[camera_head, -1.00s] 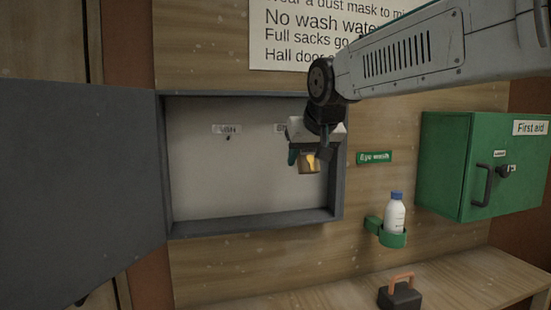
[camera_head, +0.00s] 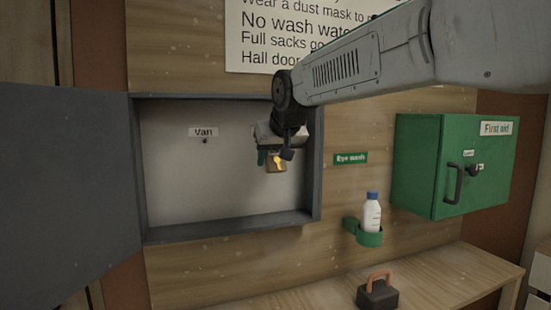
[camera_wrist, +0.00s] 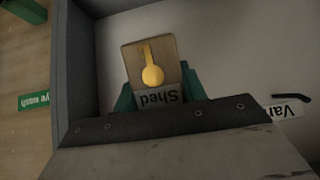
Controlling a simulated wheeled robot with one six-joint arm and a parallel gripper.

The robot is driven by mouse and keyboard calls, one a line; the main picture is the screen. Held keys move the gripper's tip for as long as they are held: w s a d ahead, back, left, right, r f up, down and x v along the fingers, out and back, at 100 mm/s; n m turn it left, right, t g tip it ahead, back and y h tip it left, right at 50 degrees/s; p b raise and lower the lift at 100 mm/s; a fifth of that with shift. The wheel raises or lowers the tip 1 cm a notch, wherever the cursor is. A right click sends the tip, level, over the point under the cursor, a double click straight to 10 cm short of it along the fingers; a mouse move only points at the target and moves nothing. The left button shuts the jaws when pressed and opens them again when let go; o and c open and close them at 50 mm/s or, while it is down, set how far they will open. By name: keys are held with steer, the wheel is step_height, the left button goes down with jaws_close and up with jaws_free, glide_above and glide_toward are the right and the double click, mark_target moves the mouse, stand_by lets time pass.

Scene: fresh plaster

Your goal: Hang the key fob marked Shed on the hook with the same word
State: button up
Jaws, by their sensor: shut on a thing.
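My gripper (camera_head: 274,155) is shut on a brown key fob (camera_head: 276,166) and holds it inside the open grey key cabinet (camera_head: 312,185), toward its right side. In the wrist view the fob (camera_wrist: 135,60) has a yellow key shape and a pale label reading "Shed", upside down, between the green fingers. A label reading "Van" (camera_head: 203,132) is on the cabinet's back, with a small dark hook (camera_head: 205,142) under it. The hook also shows in the wrist view (camera_wrist: 292,98). I see no "Shed" hook; my gripper covers part of the back panel.
The cabinet door (camera_head: 65,180) stands open at the left. To the right are a green eye wash sign (camera_head: 351,158), a bottle (camera_head: 371,214) in a green holder, and a green first aid box (camera_head: 425,165). A dark block with an orange handle (camera_head: 378,294) sits on the bench.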

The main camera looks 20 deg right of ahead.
steer(key=shift+w+f, duration=0.25)
steer(key=shift+w, duration=0.7)
steer(key=shift+w+f, duration=0.25)
steer(key=shift+w, duration=0.65)
steer(key=o, duration=1.1)
steer(key=shift+c, duration=0.2)
